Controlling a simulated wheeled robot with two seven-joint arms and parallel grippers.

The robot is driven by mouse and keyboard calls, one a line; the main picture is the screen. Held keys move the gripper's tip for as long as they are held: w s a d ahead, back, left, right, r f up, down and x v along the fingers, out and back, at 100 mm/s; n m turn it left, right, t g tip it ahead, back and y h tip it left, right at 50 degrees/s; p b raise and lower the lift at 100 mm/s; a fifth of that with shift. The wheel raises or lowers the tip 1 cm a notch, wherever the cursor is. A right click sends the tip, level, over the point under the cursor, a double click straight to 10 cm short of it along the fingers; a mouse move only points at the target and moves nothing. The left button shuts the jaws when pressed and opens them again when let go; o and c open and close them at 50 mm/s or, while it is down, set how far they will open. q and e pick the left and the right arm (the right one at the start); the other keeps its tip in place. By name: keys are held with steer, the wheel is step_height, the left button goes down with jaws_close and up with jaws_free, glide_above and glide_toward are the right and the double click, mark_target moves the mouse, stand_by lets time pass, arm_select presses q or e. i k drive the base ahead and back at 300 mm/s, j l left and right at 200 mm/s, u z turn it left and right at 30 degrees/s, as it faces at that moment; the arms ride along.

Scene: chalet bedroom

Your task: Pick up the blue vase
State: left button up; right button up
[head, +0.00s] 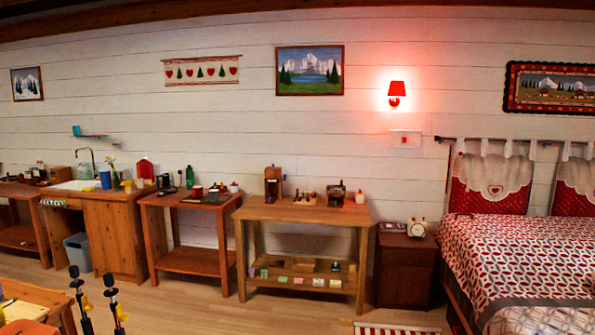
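A small blue vessel (105,180), which looks like the blue vase, stands upright on the wooden sink cabinet (112,235) at the left, by the back wall. A stem with a pale yellow bloom shows just above and to the right of it; I cannot tell whether it stands in the vessel. The vessel is far off and small in the head view. Neither of my grippers is clearly seen in this view, and nothing is near the vessel that I can identify as mine.
Right of the cabinet stand a small side table (185,199), a long wooden table (300,212) with several small items, a nightstand (405,265) and a bed (520,250). Two dark upright poles (116,308) rise at the lower left. Floor (215,315) is open in front.

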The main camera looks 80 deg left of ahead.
mark_target(105, 177)
steer(key=u, duration=3.9)
steer(key=z, duration=0.3)
steer(key=i+z, duration=0.3)
steer(key=i, duration=0.35)
steer(key=i+j+z, duration=0.1)
steer(key=i+z, duration=0.2)
steer(key=i, duration=0.4)
steer(key=i+z, duration=0.3)
steer(key=i, duration=1.55)
steer(key=i+j+u, duration=0.15)
steer(key=i+u, duration=1.05)
steer(key=u, duration=0.15)
steer(key=i+l+u, duration=0.45)
steer(key=i+j+u, duration=0.35)
steer(key=i, duration=0.55)
steer(key=i+u, duration=0.35)
steer(key=i, duration=0.55)
steer(key=i+z, duration=0.35)
steer(key=i, duration=0.25)
steer(key=i+j+z, duration=0.2)
steer(key=i+z, duration=0.15)
steer(key=i, duration=0.25)
